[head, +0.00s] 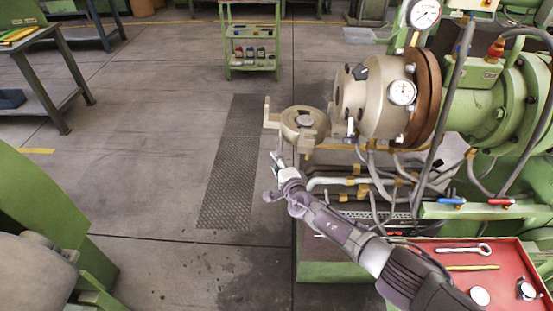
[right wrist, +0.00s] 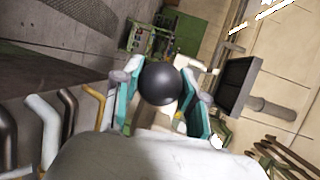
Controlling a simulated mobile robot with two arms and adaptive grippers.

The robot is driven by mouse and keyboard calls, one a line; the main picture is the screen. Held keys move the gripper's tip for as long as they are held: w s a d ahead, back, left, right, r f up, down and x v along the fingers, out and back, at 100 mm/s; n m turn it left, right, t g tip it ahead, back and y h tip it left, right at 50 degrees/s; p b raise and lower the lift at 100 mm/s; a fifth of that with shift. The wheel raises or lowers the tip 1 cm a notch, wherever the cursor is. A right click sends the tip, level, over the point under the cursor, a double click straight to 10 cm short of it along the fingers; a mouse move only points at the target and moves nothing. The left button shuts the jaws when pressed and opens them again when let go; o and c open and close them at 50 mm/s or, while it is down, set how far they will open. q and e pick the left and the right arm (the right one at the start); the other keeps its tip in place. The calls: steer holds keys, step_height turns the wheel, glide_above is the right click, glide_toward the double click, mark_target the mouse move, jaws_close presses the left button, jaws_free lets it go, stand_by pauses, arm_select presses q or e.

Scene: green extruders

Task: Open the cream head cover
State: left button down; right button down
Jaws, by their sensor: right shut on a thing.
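The cream head cover (head: 311,122) is a round ringed piece with a lug rising on its left. It stands out to the left of the cream extruder head (head: 377,95), swung away from its front face. My right gripper (head: 279,163) is just below the cover's left part in the head view. In the right wrist view its teal fingers are on either side of a black ball knob (right wrist: 158,83), and it is shut on this knob. The knob's link to the cover is hidden in both views. My left gripper is not in view.
Pipes and hoses (head: 375,185) run below the head. A red tray (head: 480,262) with a wrench (head: 463,249) lies at lower right. A green shelf cart (head: 250,50) stands at the back. The floor left of the cover is clear.

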steer(key=shift+w, duration=0.1)
stand_by(0.3)
steer(key=c, duration=0.6)
jaws_free()
steer(key=shift+f, duration=0.1)
steer(key=shift+s+d+f, duration=0.15)
steer(key=shift+s+d, duration=0.05)
steer(key=shift+s, duration=0.6)
steer(key=v, duration=1)
steer(key=shift+s+r, duration=0.2)
steer(key=shift+r, duration=0.15)
